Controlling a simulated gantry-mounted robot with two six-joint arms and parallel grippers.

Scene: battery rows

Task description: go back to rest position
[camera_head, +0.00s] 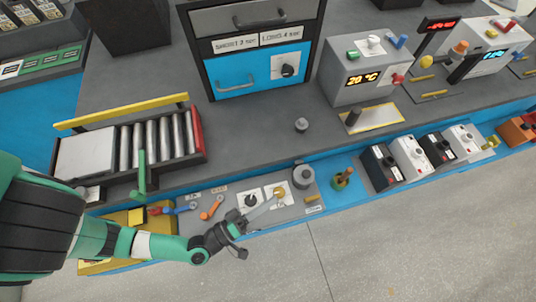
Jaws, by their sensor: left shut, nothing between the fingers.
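My left arm, green and black, comes in from the left. Its gripper (268,205) is shut and empty, over the grey control panel (230,208) at the front edge of the bench. I cannot tell whether the fingertips touch the plate. My right gripper is not in view.
A roller conveyor (160,142) stands on the bench at the left, above my arm. Behind are a blue-front cabinet (240,76) and a grey box with a "20 °C" display (364,78). Several dark and white units (410,157) line the front right. The floor (400,245) is clear.

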